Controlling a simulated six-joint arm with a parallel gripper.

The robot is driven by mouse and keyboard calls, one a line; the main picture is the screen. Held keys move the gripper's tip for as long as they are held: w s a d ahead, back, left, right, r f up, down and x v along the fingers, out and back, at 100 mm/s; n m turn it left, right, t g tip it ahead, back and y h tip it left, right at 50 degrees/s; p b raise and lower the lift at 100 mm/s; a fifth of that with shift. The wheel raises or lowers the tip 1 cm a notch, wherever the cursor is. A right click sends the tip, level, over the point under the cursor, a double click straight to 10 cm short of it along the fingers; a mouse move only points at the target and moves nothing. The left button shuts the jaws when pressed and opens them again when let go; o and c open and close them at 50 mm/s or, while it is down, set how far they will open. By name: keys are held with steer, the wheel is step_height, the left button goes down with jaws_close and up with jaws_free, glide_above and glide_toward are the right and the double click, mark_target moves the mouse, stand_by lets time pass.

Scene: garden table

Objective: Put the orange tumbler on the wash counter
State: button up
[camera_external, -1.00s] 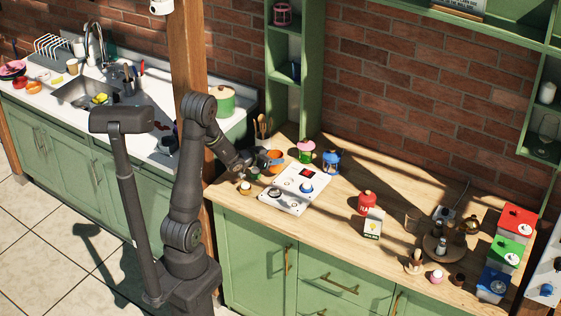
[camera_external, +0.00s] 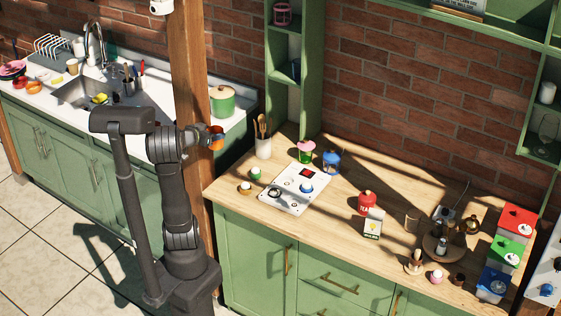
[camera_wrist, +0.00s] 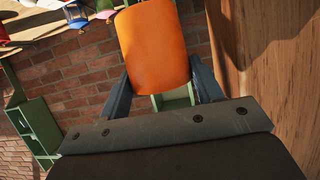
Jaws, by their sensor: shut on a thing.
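The orange tumbler (camera_external: 217,138) is held in my gripper (camera_external: 209,135), in the air just right of the wooden post in the external view. In the wrist view the tumbler (camera_wrist: 153,46) fills the space between the two fingers of my gripper (camera_wrist: 158,85), which are shut on it. The wash counter (camera_external: 128,84) is the white top with the sink, left of the post and running behind it. The tumbler is clear of both counters.
The wooden post (camera_external: 188,70) stands close beside my gripper; it also fills the right of the wrist view (camera_wrist: 275,70). A green pot (camera_external: 222,102) stands on the white counter behind the gripper. The sink (camera_external: 85,94) and several dishes are further left. The wooden counter (camera_external: 330,215) holds several objects.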

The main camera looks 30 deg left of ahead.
steer(key=s+a+r+n+y, duration=0.1)
steer(key=s+a+r+y, duration=0.1)
steer(key=s, duration=0.5)
steer(key=a+f+n+y, duration=0.1)
steer(key=a+f, duration=0.2)
steer(key=a, duration=0.3)
steer(key=s+a+f+n, duration=0.1)
steer(key=a+f, duration=0.1)
steer(key=a, duration=0.3)
steer(key=a+f+n+y, duration=0.1)
steer(key=a+f, duration=0.2)
steer(key=a, duration=0.3)
steer(key=w+a+n+g+y, duration=0.1)
steer(key=w+a+y, duration=0.1)
steer(key=w+a, duration=0.6)
steer(key=w+a+n+g+y, duration=0.15)
steer(key=w+a, duration=0.35)
steer(key=a, duration=0.7)
steer(key=shift+w+a+f+n+g+y, duration=0.25)
steer(key=shift+w+a+f+n+y, duration=0.25)
steer(key=shift+w+a+f, duration=1.45)
steer(key=shift+w+a+f+n+g+y, duration=0.4)
steer(key=shift+w+a+f, duration=0.9)
steer(key=shift+w, duration=1.4)
steer(key=shift+w+a+f+n+g+y, duration=0.1)
steer(key=shift+w+a+f+n+y, duration=0.45)
steer(key=shift+w+a+f, duration=1.4)
steer(key=shift+w+d+r, duration=0.15)
steer(key=shift+w+d, duration=0.2)
